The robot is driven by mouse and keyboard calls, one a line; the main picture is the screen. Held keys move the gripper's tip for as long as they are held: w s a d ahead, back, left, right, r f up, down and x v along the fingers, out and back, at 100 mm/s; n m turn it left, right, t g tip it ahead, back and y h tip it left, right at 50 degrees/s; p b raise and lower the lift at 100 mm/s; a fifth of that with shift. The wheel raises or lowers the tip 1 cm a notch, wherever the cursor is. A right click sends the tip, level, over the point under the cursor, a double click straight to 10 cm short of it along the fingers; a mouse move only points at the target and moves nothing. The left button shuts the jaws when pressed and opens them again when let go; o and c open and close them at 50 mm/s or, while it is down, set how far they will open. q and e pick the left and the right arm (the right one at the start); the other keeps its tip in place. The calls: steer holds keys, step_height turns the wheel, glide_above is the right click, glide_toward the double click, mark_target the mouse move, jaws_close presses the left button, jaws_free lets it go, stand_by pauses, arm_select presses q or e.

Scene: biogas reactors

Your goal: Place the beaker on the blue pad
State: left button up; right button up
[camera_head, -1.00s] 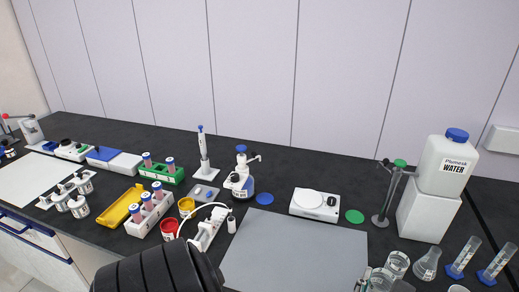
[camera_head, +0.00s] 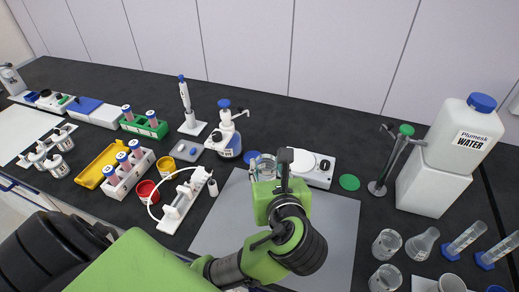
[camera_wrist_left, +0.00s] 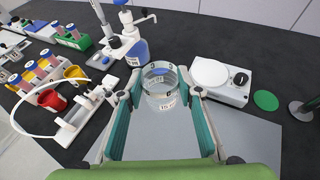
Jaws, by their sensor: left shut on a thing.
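My left gripper (camera_head: 267,178) reaches over the bench from the near side and is shut on a clear glass beaker (camera_head: 262,167). In the left wrist view the beaker (camera_wrist_left: 160,86) stands upright between the two fingers. The round blue pad (camera_head: 251,155) shows partly just behind and left of the beaker, at the far edge of the grey mat. The beaker and gripper hide the rest of it. I cannot tell whether the beaker touches anything below. My right gripper is not in view.
A white stirrer plate (camera_head: 318,172) stands close right of the beaker, with a green pad (camera_head: 349,182) beyond. A blue-capped dispenser bottle (camera_head: 229,143) is close left. The grey mat (camera_head: 335,235) is clear. Several glass vessels, including a flask (camera_head: 421,244), stand at right.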

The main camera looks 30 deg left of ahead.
arm_select(q)
steer(key=w+a+n+g+y, duration=0.2)
steer(key=w+a+n+g, duration=0.15)
steer(key=a, duration=0.55)
steer(key=shift+t, duration=0.25)
steer(key=w+a+f, duration=0.1)
steer(key=w+f, duration=0.2)
steer(key=w+a+f, duration=0.2)
steer(key=w+f, duration=0.2)
steer(key=w+a+f, duration=0.1)
steer(key=w+f, duration=0.2)
steer(key=f, duration=0.1)
steer(key=shift+w+a, duration=0.25)
steer(key=shift+w, duration=0.05)
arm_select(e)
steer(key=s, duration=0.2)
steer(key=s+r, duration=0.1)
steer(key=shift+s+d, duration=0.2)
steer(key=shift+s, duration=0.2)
arm_select(q)
steer(key=shift+f+p, duration=0.2)
steer(key=shift+p, duration=0.1)
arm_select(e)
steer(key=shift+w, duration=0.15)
arm_select(q)
steer(key=o, duration=1.1)
